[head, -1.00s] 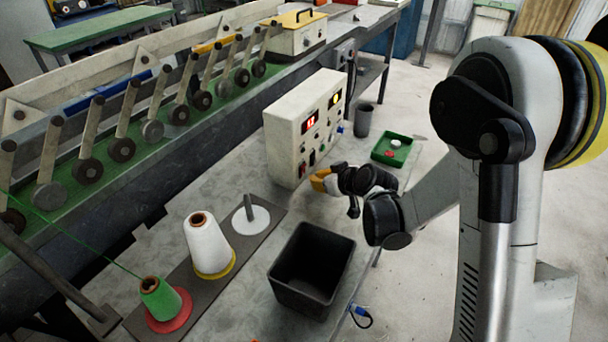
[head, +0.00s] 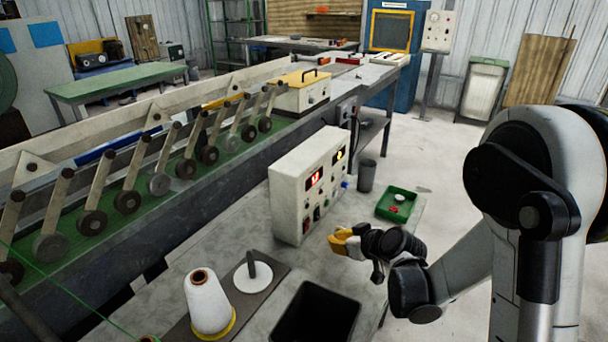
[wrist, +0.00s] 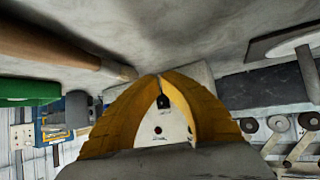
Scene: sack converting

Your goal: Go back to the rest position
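My gripper (head: 345,241) has yellow fingers and hangs over the table, in front and to the right of the cream control box (head: 290,203). In the wrist view the two curved yellow fingers (wrist: 160,78) meet at their tips, with nothing held between them. My arm reaches in from the right side of the head view, bent at the elbow. How far the gripper is from the box face is hard to tell.
A black bin (head: 316,318) stands nearest below the gripper. A white thread cone (head: 207,303) and an empty spindle disc (head: 253,279) are to its left. A green tray (head: 398,205) and a dark cup (head: 366,175) are behind. Open floor lies to the right.

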